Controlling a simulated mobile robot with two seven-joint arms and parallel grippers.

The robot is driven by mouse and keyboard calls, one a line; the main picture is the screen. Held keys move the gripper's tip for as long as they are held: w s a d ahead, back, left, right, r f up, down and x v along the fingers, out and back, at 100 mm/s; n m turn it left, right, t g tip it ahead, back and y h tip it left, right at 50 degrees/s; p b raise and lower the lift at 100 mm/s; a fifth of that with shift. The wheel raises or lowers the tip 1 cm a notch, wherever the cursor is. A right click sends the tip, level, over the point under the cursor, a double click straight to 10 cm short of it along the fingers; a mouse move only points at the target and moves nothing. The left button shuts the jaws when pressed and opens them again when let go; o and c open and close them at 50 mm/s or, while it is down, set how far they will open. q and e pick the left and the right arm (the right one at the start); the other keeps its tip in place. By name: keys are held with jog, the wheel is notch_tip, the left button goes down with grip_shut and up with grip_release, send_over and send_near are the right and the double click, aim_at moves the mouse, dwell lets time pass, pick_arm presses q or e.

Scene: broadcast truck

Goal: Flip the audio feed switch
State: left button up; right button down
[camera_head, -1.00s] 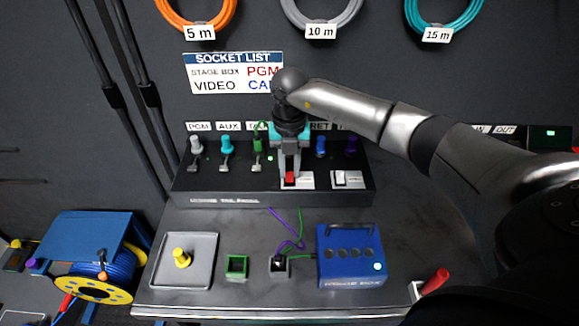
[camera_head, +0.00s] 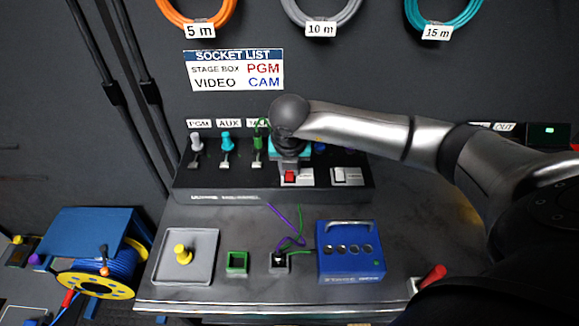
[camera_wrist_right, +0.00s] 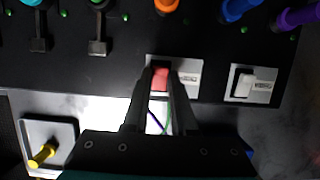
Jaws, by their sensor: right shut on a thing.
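A red rocker switch (camera_head: 291,176) sits on a pale plate at the front of the black sloped panel (camera_head: 220,184). It also shows in the right wrist view (camera_wrist_right: 160,78). Its label is too small to read. My right gripper (camera_head: 290,170) points down over this switch. In the right wrist view its two fingers (camera_wrist_right: 161,84) are on either side of the red rocker, shut on it. A second switch with a white rocker (camera_head: 340,174) is to the right on the same panel, apart from the gripper. My left gripper is not in view.
Coloured plugs, such as a cyan one (camera_head: 226,140), line the back of the panel. On the table in front are a grey tray with a yellow peg (camera_head: 181,255), a green-rimmed socket (camera_head: 237,261) and a blue box (camera_head: 350,265). A blue cable reel (camera_head: 95,270) stands left.

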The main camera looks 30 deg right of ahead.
jog(key=c, duration=0.7)
grip_release()
jog(key=p+v, duration=0.2)
jog(key=v, duration=1.3)
jog(key=shift+r, duration=0.15)
jog(key=shift+s, duration=0.1)
